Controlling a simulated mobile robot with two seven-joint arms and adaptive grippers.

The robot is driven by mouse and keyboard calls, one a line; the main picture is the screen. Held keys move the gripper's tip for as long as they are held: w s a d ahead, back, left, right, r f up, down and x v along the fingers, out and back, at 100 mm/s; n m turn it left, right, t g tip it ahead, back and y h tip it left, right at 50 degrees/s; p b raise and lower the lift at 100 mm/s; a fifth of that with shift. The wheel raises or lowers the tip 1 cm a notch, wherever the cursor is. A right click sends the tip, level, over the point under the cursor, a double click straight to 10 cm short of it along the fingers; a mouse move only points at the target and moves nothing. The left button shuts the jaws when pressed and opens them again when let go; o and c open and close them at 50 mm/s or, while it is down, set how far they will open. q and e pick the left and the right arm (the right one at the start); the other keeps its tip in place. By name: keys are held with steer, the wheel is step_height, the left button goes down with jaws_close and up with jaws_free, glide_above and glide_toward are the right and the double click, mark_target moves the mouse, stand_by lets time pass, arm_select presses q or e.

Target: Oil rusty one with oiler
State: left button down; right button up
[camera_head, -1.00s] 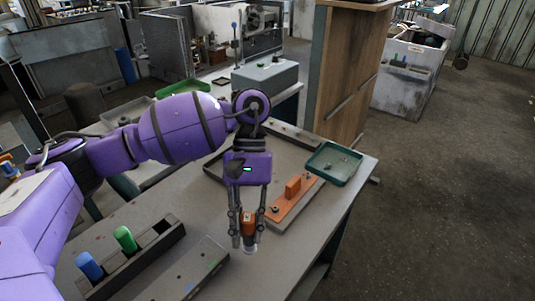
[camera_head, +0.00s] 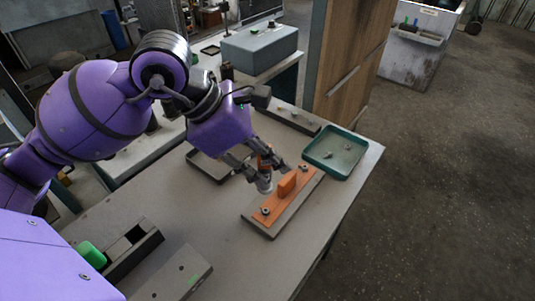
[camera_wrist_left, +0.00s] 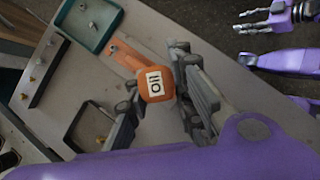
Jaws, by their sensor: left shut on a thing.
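My left gripper (camera_head: 268,172) is shut on the orange oiler (camera_head: 265,161) and holds it tilted above the table, beside the orange plate (camera_head: 277,205). The oiler (camera_wrist_left: 155,84) shows its "OIL" label in the left wrist view, between the fingers (camera_wrist_left: 155,100). The orange plate has an upright orange block (camera_head: 287,184) in its middle and a bolt near each end: a near bolt (camera_head: 265,211) and a far bolt (camera_head: 304,168). Which bolt is rusty I cannot tell. My right gripper (camera_wrist_left: 250,20) shows in the left wrist view, fingers apart and empty.
A green tray (camera_head: 361,158) with small parts stands right of the plate. A dark tray (camera_head: 207,172) lies to the left, and a narrow rack of fasteners (camera_wrist_left: 27,93) lies behind. A slotted holder (camera_head: 140,240) with a green tool (camera_head: 91,254) and a grey block (camera_head: 180,275) are nearer.

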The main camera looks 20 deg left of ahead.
arm_select(q)
step_height(320, 180, down, 2)
steer(key=shift+b, duration=0.4)
steer(key=shift+f+b, duration=0.8)
steer(key=shift+f, duration=1.05)
arm_select(e)
step_height(320, 180, down, 3)
steer(key=shift+s+a+r, duration=0.1)
steer(key=shift+s, duration=0.05)
steer(key=shift+s, duration=0.1)
arm_select(q)
steer(key=shift+f+b, duration=0.3)
steer(key=shift+b, duration=0.2)
steer(key=shift+r, duration=0.1)
arm_select(e)
steer(key=shift+s+f, duration=0.45)
steer(key=shift+f, duration=0.15)
arm_select(q)
steer(key=shift+f+b, duration=0.3)
steer(key=shift+b, duration=0.05)
arm_select(e)
steer(key=shift+f, duration=0.25)
